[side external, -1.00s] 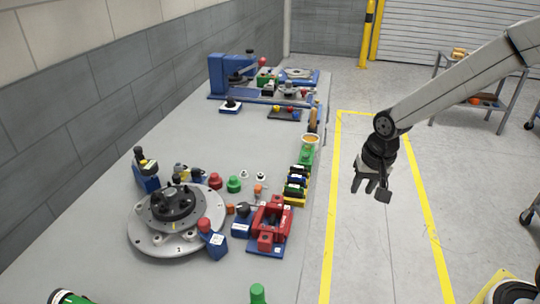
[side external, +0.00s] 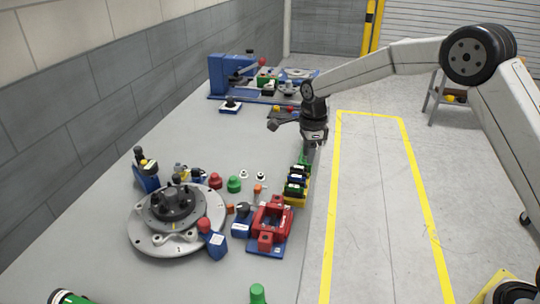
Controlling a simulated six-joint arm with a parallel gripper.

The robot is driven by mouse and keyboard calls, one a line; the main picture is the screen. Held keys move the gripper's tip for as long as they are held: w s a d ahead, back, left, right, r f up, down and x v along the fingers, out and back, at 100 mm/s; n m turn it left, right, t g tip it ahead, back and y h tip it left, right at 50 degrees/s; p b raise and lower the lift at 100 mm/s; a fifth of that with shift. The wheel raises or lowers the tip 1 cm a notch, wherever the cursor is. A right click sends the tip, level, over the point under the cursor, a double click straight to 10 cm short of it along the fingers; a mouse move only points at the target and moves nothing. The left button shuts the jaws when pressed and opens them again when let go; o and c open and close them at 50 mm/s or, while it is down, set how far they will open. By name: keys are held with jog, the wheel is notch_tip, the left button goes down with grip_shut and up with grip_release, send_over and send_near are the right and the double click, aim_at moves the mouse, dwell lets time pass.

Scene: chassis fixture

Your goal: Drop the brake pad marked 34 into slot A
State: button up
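My gripper (side external: 312,150) points down over the right edge of the bench, just beyond a row of small coloured blocks. Its fingers are small and partly lost against the green part behind, so whether it is open or holds anything is unclear. The row (side external: 296,187) has black, blue, green and yellow pieces; brake pads may be among them, but no mark 34 is legible. A red fixture (side external: 271,222) on a blue base stands in front of the row. Its openings show no legible letter, so slot A cannot be identified.
A round grey turntable (side external: 177,216) with a dark hub stands at the left. Small red and green knobs (side external: 234,184) stand between it and the row. A blue press (side external: 232,75) is at the back.

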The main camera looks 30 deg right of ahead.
aim_at(297, 176)
jog(key=w+m, duration=0.2)
jog(key=m, duration=0.1)
jog(key=w+f+m, duration=0.1)
jog(key=shift+w+a+m, duration=0.3)
jog(key=shift+m, duration=0.1)
jog(key=shift+f, duration=0.15)
jog(key=shift+f, duration=3.9)
grip_shut()
jog(key=shift+r, duration=0.5)
jog(key=shift+r, duration=0.4)
